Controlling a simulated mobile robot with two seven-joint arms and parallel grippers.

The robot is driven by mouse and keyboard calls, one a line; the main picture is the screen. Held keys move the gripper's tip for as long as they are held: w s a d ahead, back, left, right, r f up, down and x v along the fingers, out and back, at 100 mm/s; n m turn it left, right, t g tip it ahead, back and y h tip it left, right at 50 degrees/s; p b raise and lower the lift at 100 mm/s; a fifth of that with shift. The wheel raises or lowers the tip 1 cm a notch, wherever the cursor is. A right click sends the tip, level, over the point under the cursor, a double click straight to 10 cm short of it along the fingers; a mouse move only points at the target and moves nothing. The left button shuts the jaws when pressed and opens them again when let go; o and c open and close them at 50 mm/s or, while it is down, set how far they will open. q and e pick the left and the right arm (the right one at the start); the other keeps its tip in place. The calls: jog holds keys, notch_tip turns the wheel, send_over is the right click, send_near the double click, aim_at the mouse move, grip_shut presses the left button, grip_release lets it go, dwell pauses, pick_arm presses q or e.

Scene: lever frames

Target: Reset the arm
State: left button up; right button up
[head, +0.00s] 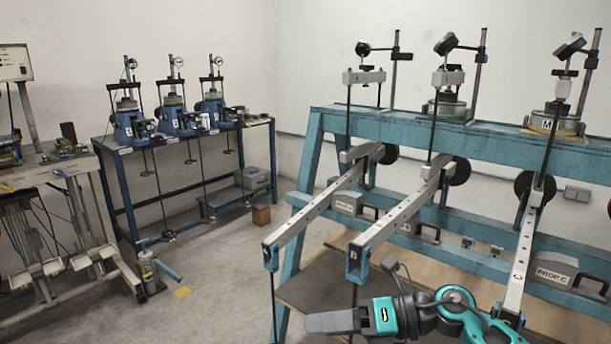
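The teal lever frame (440,137) stands on the right with three long metal lever arms sloping down towards me. They are the left lever arm (312,212), the middle lever arm (400,216) and the right lever arm (524,250), which bears a letter C. The left and middle arms end in blue brackets with thin rods hanging down. My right gripper (333,322) is at the bottom, below the middle lever arm's end and apart from it in the picture. Its grey fingers show side-on, so any gap between them is hidden. My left gripper is out of view.
A blue bench (125,210) with several smaller devices stands at the back left. A cluttered workbench (40,172) is at the far left. A grey case marked PROP C (555,272) sits behind the right lever arm. The floor (215,275) between is mostly clear.

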jog(key=s+d+f+n+t+h, duration=0.4)
jog(key=s+d+f+n+h, duration=0.2)
jog(key=f+n, duration=0.5)
jog(key=s+d+f+n+t+h, duration=0.5)
jog(key=s+f+n, duration=0.5)
jog(key=n, duration=1.1)
jog(key=d+f+h, duration=0.1)
jog(key=d+h, duration=0.1)
jog(key=d, duration=0.1)
jog(key=shift+s+d+f+h+p, duration=0.15)
jog(key=shift+d+f+h+p, duration=0.1)
jog(key=shift+h+p, duration=0.1)
